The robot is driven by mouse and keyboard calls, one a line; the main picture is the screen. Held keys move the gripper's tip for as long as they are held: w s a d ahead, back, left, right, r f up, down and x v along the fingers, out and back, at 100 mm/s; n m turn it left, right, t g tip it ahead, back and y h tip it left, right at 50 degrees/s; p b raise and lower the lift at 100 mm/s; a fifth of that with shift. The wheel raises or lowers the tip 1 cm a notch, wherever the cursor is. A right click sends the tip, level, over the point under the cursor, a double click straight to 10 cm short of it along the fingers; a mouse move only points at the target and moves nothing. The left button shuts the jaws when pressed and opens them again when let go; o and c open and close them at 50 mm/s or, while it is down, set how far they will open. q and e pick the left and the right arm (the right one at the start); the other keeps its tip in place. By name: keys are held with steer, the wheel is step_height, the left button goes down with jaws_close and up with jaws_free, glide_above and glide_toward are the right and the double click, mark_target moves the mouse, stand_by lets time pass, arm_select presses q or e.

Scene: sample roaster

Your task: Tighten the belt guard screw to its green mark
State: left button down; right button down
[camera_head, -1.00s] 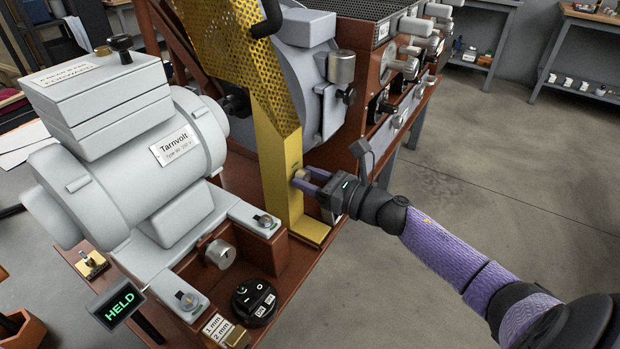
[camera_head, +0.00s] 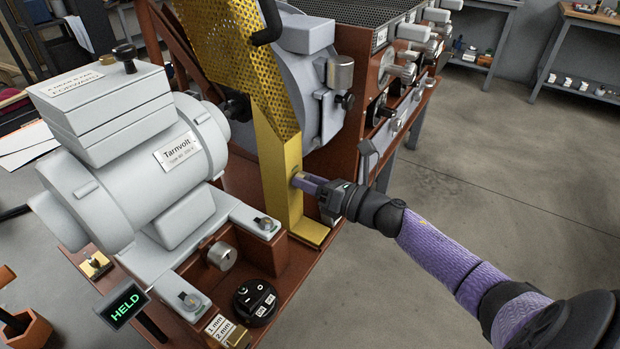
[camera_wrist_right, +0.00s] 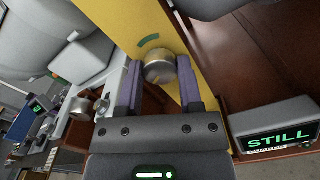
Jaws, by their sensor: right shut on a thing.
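The yellow belt guard (camera_head: 276,140) runs down beside the grey Tarnvolt motor (camera_head: 130,170), its upper part perforated. My right gripper (camera_head: 302,180) is at the guard's lower strip, its purple fingers on the screw, which they mostly hide in the head view. In the right wrist view the round metal screw head (camera_wrist_right: 158,71) sits between the two fingers, which are shut on it. A short dark green arc, the green mark (camera_wrist_right: 149,41), is on the yellow face just above the screw head. My left gripper is not in view.
A small display (camera_head: 123,303) reads HELD at the front left. Another display (camera_wrist_right: 278,137) in the wrist view reads STILL. A black dial (camera_head: 255,302) sits on the red-brown base. Roaster knobs and handles (camera_head: 402,70) project behind the gripper. Open floor lies to the right.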

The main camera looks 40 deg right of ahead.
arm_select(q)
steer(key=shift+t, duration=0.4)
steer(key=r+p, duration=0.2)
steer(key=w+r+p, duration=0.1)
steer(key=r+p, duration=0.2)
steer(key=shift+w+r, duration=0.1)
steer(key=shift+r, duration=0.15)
arm_select(e)
steer(key=m, duration=2.3)
steer(key=shift+f+m, duration=0.1)
steer(key=shift+m, duration=0.3)
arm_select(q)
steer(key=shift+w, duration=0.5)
